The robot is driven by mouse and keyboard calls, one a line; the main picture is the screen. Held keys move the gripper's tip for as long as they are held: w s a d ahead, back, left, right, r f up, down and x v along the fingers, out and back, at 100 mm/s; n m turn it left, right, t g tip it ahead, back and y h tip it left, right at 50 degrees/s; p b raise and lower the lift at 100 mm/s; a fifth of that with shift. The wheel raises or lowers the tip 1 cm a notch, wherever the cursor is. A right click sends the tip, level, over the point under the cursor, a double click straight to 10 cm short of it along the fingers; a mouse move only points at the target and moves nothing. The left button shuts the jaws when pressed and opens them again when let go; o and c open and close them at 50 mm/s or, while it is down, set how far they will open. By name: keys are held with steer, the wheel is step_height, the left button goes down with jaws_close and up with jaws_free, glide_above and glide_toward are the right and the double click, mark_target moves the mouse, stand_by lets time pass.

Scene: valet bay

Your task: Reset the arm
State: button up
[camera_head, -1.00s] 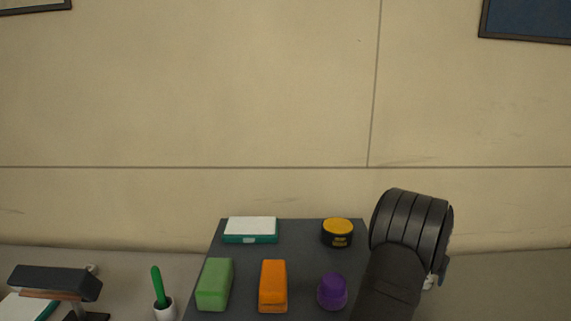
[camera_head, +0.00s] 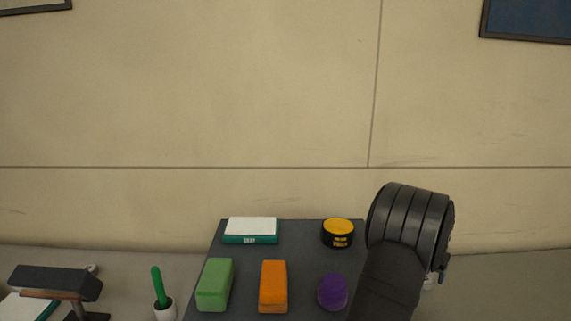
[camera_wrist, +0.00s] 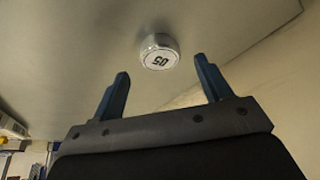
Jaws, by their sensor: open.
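My gripper (camera_wrist: 162,82) shows in the wrist view with its two blue fingers spread apart. It is open and nothing is between the fingers. Beyond the fingertips, a round pale object marked "05" (camera_wrist: 158,52) stands on a flat grey surface, apart from the fingers. In the head view my dark arm rises at the right, beside the dark mat. The fingers are mostly hidden there behind the arm; only a small blue part shows at its right edge.
A dark mat (camera_head: 290,232) carries a green block (camera_head: 214,285), an orange block (camera_head: 273,286), a purple knob-like piece (camera_head: 332,292), a yellow-topped black tin (camera_head: 338,233) and a teal-and-white box (camera_head: 250,231).

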steer(key=v, duration=0.9)
steer(key=x, duration=1.3)
step_height(320, 180, up, 4)
steer(key=shift+r, duration=0.1)
steer(key=s+d+r, duration=0.4)
steer(key=s+r, duration=0.3)
steer(key=s, duration=0.3)
step_height(320, 180, up, 18)
steer(key=w+a+n+y, duration=0.1)
steer(key=w+a+n, duration=0.2)
steer(key=w+a, duration=0.7)
steer(key=shift+a+r+t, duration=0.4)
steer(key=shift+a, duration=1.45)
steer(key=shift+o, duration=0.4)
